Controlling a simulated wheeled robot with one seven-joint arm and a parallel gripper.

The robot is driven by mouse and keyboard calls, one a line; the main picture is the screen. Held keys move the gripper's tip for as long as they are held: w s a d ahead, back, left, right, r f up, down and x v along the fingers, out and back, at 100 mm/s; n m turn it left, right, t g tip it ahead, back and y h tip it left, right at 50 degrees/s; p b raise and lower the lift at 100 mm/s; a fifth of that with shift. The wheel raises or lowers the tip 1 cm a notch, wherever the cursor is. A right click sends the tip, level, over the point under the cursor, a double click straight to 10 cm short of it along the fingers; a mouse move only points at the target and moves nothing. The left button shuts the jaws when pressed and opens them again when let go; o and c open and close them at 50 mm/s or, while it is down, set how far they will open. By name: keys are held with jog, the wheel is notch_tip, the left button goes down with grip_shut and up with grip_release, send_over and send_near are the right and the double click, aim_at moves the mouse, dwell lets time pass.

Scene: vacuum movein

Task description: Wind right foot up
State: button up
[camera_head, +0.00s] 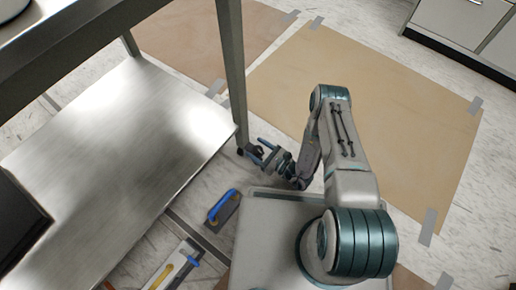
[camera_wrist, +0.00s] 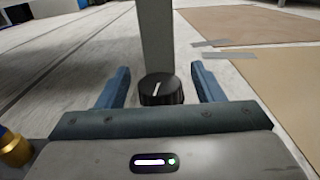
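The right foot (camera_wrist: 160,92) is a dark ribbed knob with a white mark on its top, at the bottom of a grey table leg (camera_wrist: 155,40). In the wrist view my gripper (camera_wrist: 160,78) is open, with one blue finger on each side of the foot and gaps between. I cannot tell how far the fingertips reach past it. In the head view my gripper (camera_head: 262,152) is low by the floor at the base of the table leg (camera_head: 232,70). The foot is small and dark there, partly hidden by the gripper.
The steel table has a lower shelf (camera_head: 110,140) left of the leg. A blue-handled float (camera_head: 222,208) and a yellow-and-white level (camera_head: 172,268) lie on the floor nearby. Taped brown floor sheets (camera_head: 400,110) cover the floor at right. A brass fitting (camera_wrist: 14,148) shows at lower left.

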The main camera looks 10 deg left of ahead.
jog(key=c, duration=0.9)
jog(key=shift+n+g, duration=0.4)
jog(key=n+g+y, duration=0.1)
jog(key=g, duration=0.1)
jog(key=n+g+y, duration=0.1)
jog(key=n+g, duration=0.1)
jog(key=g, duration=0.1)
jog(key=shift+n+g, duration=0.3)
jog(key=n+g, duration=0.2)
jog(key=g, duration=0.1)
jog(key=n+g, duration=0.2)
jog(key=g, duration=0.2)
jog(key=shift+n, duration=0.3)
jog(key=n+g+h, duration=0.2)
jog(key=g, duration=0.1)
jog(key=n+g+h, duration=0.2)
jog(key=n+g, duration=0.1)
jog(key=g, duration=0.1)
jog(key=shift+g, duration=0.3)
jog(key=shift+s+n+g+h, duration=0.1)
jog(key=shift+n+g+h, duration=1.8)
jog(key=shift+h, duration=0.4)
jog(key=shift+d+n+h, duration=0.1)
jog(key=shift+n+h, duration=0.4)
jog(key=shift+h, duration=0.1)
